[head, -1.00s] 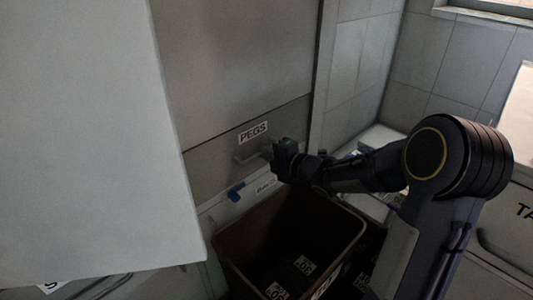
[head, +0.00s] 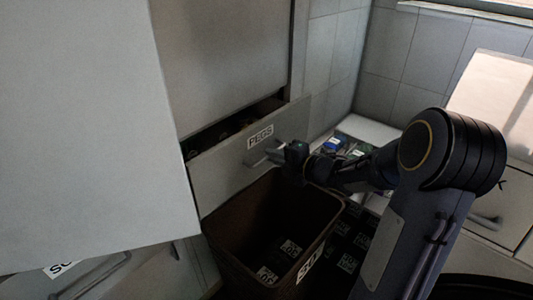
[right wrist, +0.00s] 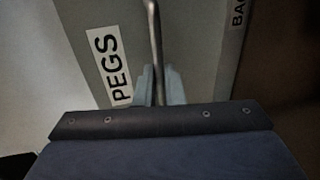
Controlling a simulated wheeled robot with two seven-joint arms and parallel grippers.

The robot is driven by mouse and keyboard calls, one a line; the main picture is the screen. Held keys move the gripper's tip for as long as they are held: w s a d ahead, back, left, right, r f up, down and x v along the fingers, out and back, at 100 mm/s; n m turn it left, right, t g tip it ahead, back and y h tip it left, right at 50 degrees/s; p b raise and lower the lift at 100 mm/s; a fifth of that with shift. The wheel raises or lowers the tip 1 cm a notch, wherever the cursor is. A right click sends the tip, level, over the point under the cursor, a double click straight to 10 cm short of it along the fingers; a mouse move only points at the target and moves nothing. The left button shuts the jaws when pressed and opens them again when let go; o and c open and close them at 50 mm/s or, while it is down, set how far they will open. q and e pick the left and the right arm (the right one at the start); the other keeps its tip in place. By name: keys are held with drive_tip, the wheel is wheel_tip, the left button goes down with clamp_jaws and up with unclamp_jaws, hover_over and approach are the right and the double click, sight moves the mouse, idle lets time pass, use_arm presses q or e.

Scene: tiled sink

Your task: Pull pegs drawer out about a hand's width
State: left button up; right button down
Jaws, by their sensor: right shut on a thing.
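The pegs drawer (head: 225,165) has a grey front with a white PEGS label and stands partly out of its cabinet. A dark gap with dim contents shows behind its top edge in the head view. My right gripper (head: 284,154) is shut on the drawer's bar handle (head: 262,158). In the right wrist view the fingers (right wrist: 158,85) close around the handle (right wrist: 155,40), beside the PEGS label (right wrist: 108,65). My left gripper is not in view.
A brown open bin (head: 240,215) with labelled dark items inside stands just below the drawer. A large pale panel (head: 95,130) fills the left. A tray of small packets (head: 345,145) lies behind my right forearm.

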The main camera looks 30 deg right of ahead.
drive_tip(key=c, duration=1.5)
unclamp_jaws()
drive_tip(key=shift+c, duration=0.2)
